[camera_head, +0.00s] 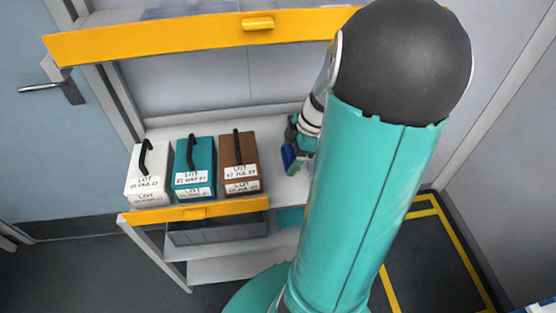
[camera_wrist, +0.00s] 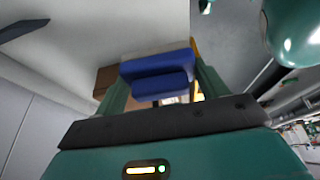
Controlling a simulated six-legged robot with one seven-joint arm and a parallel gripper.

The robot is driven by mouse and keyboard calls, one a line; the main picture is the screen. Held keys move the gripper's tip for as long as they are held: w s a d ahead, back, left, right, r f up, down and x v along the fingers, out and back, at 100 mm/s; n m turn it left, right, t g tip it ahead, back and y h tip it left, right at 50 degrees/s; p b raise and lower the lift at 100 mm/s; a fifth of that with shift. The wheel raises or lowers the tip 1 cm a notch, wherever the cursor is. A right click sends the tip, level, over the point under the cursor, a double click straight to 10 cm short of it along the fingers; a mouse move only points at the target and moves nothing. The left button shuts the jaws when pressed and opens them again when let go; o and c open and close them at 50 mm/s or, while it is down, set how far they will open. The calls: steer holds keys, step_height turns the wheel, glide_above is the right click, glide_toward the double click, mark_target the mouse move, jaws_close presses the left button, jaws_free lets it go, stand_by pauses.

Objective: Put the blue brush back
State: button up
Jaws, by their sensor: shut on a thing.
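The blue brush (camera_wrist: 157,68) is between the two green fingers of my gripper (camera_wrist: 162,86) in the wrist view. My gripper is shut on it. In the head view the blue brush (camera_head: 290,158) shows only in part, at the left of my arm, above the right part of the white shelf (camera_head: 285,188). My arm hides most of my gripper and the shelf's right end there. I cannot tell whether the brush touches the shelf.
A white box (camera_head: 148,175), a teal box (camera_head: 194,168) and a brown box (camera_head: 240,163), with black handles and labels, stand left of the brush. A yellow bar (camera_head: 205,39) crosses above. A grey bin (camera_head: 217,231) sits below.

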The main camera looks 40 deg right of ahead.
steer(key=w+f, duration=0.2)
steer(key=w+d+f, duration=0.1)
steer(key=w+f, duration=0.1)
steer(key=w+d+f, duration=0.1)
steer(key=w+f, duration=0.1)
steer(key=shift+w+f, duration=0.2)
steer(key=shift+f, duration=0.05)
steer(key=shift+w+f, duration=0.15)
steer(key=shift+f, duration=1.5)
steer(key=shift+f, duration=0.1)
steer(key=o, duration=0.9)
steer(key=shift+o, duration=0.2)
steer(key=v, duration=1.2)
